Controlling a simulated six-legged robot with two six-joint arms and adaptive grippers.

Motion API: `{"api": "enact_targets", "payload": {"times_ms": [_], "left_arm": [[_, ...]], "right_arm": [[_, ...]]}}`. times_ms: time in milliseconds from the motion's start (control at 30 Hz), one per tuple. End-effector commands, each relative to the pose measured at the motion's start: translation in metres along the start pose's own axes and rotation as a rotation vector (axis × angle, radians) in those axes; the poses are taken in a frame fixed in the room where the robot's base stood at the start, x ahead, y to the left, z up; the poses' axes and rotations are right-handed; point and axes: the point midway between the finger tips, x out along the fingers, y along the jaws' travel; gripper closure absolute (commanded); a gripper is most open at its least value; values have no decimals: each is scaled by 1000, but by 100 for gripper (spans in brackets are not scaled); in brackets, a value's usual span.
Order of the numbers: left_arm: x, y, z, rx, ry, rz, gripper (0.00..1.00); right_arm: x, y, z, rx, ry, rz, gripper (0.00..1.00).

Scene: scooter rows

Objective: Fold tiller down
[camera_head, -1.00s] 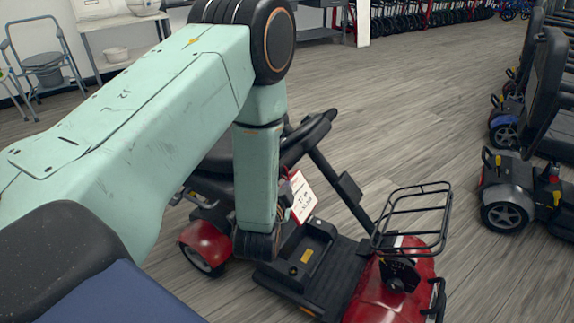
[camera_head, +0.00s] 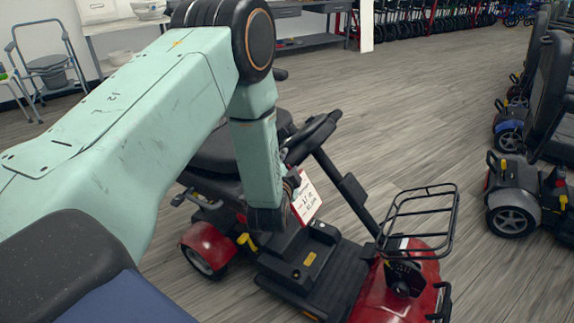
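A red mobility scooter (camera_head: 395,300) stands on the floor in front of me. Its black tiller (camera_head: 345,185) rises from the front, leaning back toward the seat, with the handlebar (camera_head: 315,130) at the top. A black wire basket (camera_head: 420,220) is on its front. A white and red price tag (camera_head: 306,198) hangs beside my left wrist. My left gripper (camera_head: 291,184) is a small dark shape beside the tag, below the handlebar and left of the tiller. My wrist largely hides its fingers, so I cannot tell their opening or any contact. My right gripper is not in view.
The black seat (camera_head: 215,150) is partly behind my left arm. More scooters (camera_head: 512,205) line the right side. A commode chair (camera_head: 50,68) and shelves stand at the back left. Grey wood floor (camera_head: 400,90) lies open behind and right of the scooter.

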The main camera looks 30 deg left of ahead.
Motion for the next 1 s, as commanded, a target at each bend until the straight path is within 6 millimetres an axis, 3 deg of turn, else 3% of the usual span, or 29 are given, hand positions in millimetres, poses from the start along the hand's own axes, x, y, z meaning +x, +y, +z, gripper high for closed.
{"api": "enact_targets", "payload": {"times_ms": [433, 1000], "left_arm": [[0, 0, 0, 0, 0, 0, 100], [-2, -4, -5, 10, 2, -5, 100]], "right_arm": [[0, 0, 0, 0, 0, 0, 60], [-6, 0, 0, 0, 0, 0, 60]]}}
